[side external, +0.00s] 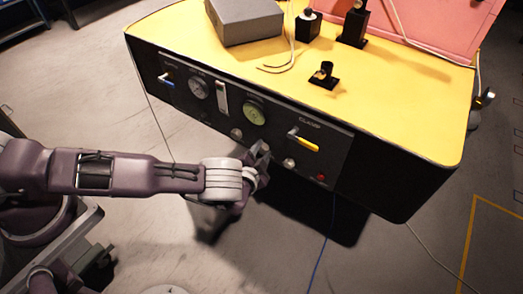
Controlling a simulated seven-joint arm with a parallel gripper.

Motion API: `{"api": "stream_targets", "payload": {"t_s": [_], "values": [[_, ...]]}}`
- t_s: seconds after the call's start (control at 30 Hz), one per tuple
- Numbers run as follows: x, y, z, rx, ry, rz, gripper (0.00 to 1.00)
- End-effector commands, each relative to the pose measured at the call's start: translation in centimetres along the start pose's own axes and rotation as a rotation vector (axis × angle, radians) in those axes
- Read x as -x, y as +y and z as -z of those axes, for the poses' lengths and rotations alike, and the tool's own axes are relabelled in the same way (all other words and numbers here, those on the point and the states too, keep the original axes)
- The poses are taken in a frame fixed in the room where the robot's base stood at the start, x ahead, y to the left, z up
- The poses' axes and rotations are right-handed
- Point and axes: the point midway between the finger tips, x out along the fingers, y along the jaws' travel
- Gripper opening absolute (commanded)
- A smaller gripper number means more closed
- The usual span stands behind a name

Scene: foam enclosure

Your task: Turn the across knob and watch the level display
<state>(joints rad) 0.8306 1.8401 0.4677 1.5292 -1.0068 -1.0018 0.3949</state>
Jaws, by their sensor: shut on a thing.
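A black control panel (179,97) runs along the front of a yellow-topped unit. My gripper (262,152) is at the panel's lower middle, shut on a knob that its fingers mostly hide. Small round silver knobs show to its left (236,133) and right (289,163). Above are a round pale gauge (199,88), a narrow upright display (221,98) and a greenish round dial (254,112). I cannot read which one is marked level, nor the across label.
A yellow-handled lever (303,141) and a red button (321,178) are on the panel's right part. A grey block (243,20) and small black fixtures (323,75) stand on the yellow top (410,110). A blue cable (321,255) lies on the floor below.

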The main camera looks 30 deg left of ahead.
Motion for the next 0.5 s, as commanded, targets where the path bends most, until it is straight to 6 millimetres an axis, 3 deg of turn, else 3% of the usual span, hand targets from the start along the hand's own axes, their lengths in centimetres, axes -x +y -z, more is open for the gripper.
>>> {"api": "stream_targets", "payload": {"t_s": [0.5], "values": [[0.02,0.14,0.04,-0.09,0.001,0.037,0.0]]}}
